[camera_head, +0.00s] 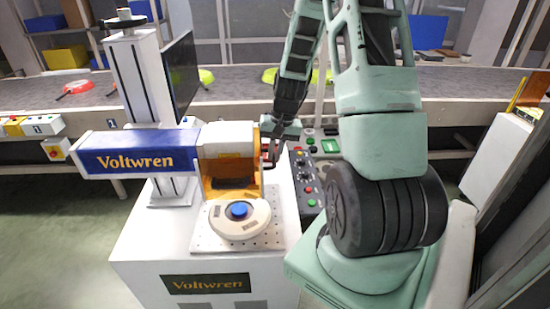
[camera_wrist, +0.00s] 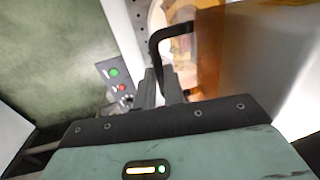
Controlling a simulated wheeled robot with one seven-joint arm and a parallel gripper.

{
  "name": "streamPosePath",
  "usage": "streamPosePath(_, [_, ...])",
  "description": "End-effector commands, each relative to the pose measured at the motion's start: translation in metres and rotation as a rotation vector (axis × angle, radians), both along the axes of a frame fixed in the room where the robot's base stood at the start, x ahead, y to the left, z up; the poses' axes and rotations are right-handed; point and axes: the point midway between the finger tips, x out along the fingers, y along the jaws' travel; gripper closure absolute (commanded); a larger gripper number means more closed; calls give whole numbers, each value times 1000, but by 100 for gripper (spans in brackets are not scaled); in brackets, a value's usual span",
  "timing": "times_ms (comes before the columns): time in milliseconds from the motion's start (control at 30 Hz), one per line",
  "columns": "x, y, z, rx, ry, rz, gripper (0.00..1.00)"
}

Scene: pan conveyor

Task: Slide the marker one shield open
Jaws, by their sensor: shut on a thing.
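The marker, a white and blue machine labelled Voltwren (camera_head: 135,162), stands on a white cabinet. Its amber shield (camera_head: 246,187) sits at the right end of the marker head, around the front of the work area; in the wrist view the shield (camera_wrist: 245,50) fills the upper right. A black bar handle (camera_wrist: 172,33) stands out from the shield. My gripper (camera_wrist: 163,90) is shut on this handle. In the head view my gripper (camera_head: 270,140) is at the shield's right side, with its fingertips partly hidden.
A round white fixture with a blue top (camera_head: 239,211) stands on a perforated plate below the shield. A button panel (camera_head: 306,180) is close on the right. A conveyor (camera_head: 440,84) with pans runs behind.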

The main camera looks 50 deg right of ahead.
Motion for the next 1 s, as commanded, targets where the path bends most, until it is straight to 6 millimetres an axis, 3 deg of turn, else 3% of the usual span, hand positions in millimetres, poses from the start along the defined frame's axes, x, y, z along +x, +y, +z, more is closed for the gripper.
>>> streamPosePath(100, [0, 0, 12, -1, -1, 0, 100])
streamPosePath(433, [0, 0, 11, -1, -1, 0, 100])
streamPosePath(467, [0, 0, 11, -1, -1, 0, 81])
streamPosePath(500, [0, 0, 11, -1, -1, 0, 70])
streamPosePath(533, [0, 0, 11, -1, -1, 0, 67])
streamPosePath(833, [0, 0, 12, -1, -1, 0, 67])
streamPosePath(1000, [-1, -3, 27, -4, -3, -1, 67])
